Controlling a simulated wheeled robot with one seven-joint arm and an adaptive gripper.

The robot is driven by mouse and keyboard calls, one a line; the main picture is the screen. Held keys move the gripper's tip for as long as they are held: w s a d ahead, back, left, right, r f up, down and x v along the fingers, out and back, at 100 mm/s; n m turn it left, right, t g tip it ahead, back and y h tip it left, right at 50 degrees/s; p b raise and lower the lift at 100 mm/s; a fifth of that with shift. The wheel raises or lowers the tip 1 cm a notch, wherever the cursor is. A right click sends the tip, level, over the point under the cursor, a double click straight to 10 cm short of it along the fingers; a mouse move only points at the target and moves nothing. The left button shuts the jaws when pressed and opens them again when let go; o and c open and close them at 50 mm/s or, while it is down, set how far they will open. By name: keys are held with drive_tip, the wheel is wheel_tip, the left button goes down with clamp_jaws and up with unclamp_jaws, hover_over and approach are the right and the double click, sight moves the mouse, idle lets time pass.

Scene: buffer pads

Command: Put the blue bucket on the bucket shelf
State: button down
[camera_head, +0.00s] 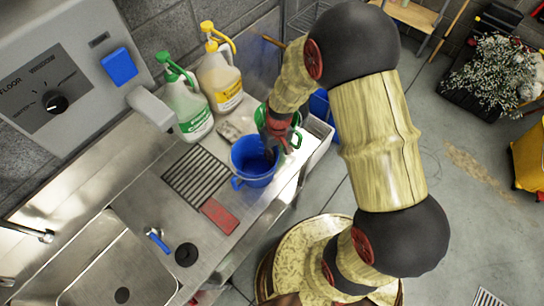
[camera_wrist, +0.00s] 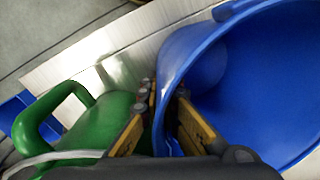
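The blue bucket (camera_head: 254,160) is upright at the right end of the metal counter in the head view, with its handle toward the lower left. I cannot tell whether its base touches the counter. My gripper (camera_head: 272,150) reaches down at its far right rim. In the wrist view my gripper (camera_wrist: 165,100) has one finger outside and one inside the wall of the blue bucket (camera_wrist: 270,80), and looks shut on it. No shelf can be clearly told as the bucket shelf; a wooden-topped shelf (camera_head: 412,14) stands at the top of the head view.
A green bucket (camera_head: 290,136) is close behind the blue one, and beside my gripper in the wrist view (camera_wrist: 95,130). Two jugs, green-capped (camera_head: 188,108) and yellow-capped (camera_head: 220,75), stand left of it. A black grate (camera_head: 197,177) and red pad (camera_head: 220,215) lie in front.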

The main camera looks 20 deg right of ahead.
drive_tip(key=c, duration=2)
unclamp_jaws()
drive_tip(key=shift+c, duration=0.2)
wheel_tip(320, 180, up, 20)
drive_tip(key=d+t+p, duration=0.1)
drive_tip(key=d+p, duration=0.1)
drive_tip(key=s+d+r+m+t+h, duration=0.1)
drive_tip(key=s+r+t, duration=0.4)
drive_tip(key=s+r, duration=0.9)
wheel_tip(320, 180, up, 4)
drive_tip(key=shift+s+d+r+m, duration=0.1)
drive_tip(key=shift+s+d+m, duration=0.05)
drive_tip(key=shift+d+m, duration=0.5)
drive_tip(key=shift+s+d+r, duration=0.1)
drive_tip(key=shift+s+r, duration=0.05)
drive_tip(key=shift+s, duration=0.2)
